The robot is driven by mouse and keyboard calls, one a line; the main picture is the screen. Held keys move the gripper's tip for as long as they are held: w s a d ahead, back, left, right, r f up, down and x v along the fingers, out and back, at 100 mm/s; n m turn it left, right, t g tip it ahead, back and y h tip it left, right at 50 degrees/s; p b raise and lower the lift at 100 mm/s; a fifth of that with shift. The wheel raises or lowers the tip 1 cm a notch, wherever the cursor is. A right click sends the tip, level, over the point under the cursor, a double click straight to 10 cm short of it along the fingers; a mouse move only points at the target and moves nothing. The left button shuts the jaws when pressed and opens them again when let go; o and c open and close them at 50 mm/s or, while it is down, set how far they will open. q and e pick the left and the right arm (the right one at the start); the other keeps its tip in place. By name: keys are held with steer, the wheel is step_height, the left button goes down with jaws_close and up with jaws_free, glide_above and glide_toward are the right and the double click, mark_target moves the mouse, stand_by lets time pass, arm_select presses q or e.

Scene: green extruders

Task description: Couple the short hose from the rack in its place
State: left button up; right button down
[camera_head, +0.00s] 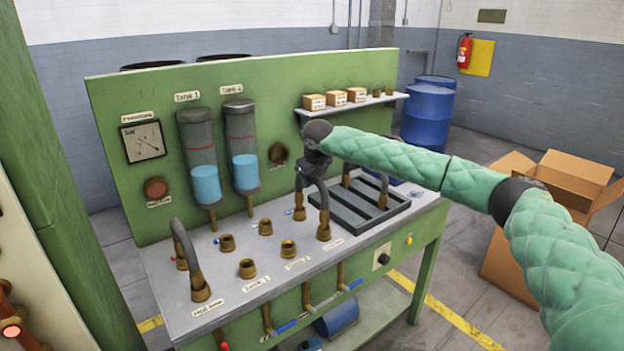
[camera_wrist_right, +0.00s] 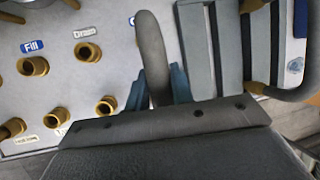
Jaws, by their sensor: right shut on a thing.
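My right gripper (camera_head: 312,165) is shut on a grey arched hose (camera_head: 322,195) with brass ends, beside the left edge of the dark slatted rack (camera_head: 345,217). In the right wrist view the hose (camera_wrist_right: 150,45) stands between my blue fingertips (camera_wrist_right: 160,86). Its two brass ends point down at the bench top; I cannot tell whether they touch it or sit in sockets. Several brass sockets (camera_head: 247,268) stand left of the hose; they also show in the right wrist view (camera_wrist_right: 87,52). Another grey hose (camera_head: 366,172) arches over the rack. My left gripper is out of view.
A longer hose (camera_head: 186,243) stands in sockets at the bench's left end. The green back panel (camera_head: 270,125) carries two tanks with blue liquid (camera_head: 205,180) and a shelf (camera_head: 352,104) of small boxes. Valve handles (camera_head: 315,302) line the front. An open carton (camera_head: 570,180) stands at right.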

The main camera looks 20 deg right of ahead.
steer(key=shift+f+b, duration=0.55)
steer(key=shift+f, duration=0.15)
steer(key=c, duration=1.1)
jaws_free()
steer(key=shift+c, duration=0.2)
